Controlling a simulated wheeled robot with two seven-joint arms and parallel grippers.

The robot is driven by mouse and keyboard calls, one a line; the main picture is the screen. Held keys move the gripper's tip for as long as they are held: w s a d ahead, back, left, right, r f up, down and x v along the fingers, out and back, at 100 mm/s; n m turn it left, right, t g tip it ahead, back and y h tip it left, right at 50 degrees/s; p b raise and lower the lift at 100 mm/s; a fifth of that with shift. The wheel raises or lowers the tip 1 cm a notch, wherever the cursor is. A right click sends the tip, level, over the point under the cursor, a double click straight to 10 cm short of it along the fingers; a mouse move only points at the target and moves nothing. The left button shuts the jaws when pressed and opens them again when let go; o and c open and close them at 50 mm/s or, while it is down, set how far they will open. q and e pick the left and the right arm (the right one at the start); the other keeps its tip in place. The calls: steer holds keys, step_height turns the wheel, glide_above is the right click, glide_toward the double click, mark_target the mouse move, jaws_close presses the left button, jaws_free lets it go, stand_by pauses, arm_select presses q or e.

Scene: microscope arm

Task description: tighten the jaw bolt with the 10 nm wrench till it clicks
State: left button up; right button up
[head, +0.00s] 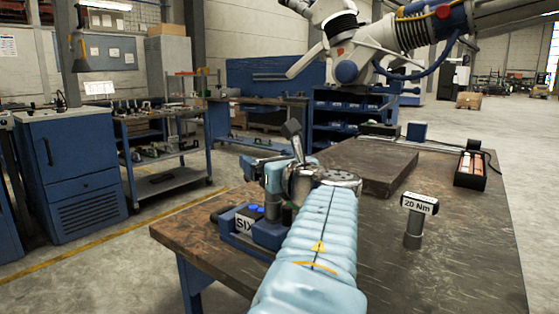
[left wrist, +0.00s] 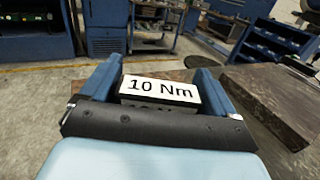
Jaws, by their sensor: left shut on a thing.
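My left gripper (left wrist: 160,92) is shut on the block of the 10 Nm wrench (left wrist: 160,90). Its white label faces the wrist camera between the two blue fingers. In the head view my left arm, in a pale blue sleeve, reaches over the bench, and the wrist hides most of the gripper and wrench. A dark angled piece (head: 292,129) sticks up beyond the wrist; I cannot tell what it belongs to. A blue fixture (head: 238,240) labelled "SIX" sits left of my arm, partly covered. I cannot make out the jaw bolt. My right gripper is not in view.
A 20 Nm wrench (head: 413,235) stands upright on the bench (head: 460,270), right of my arm. A dark slab (head: 375,168) lies behind it. A black tray (head: 470,172) with orange-red items is at the right. A white and blue jointed arm (head: 365,45) hangs overhead.

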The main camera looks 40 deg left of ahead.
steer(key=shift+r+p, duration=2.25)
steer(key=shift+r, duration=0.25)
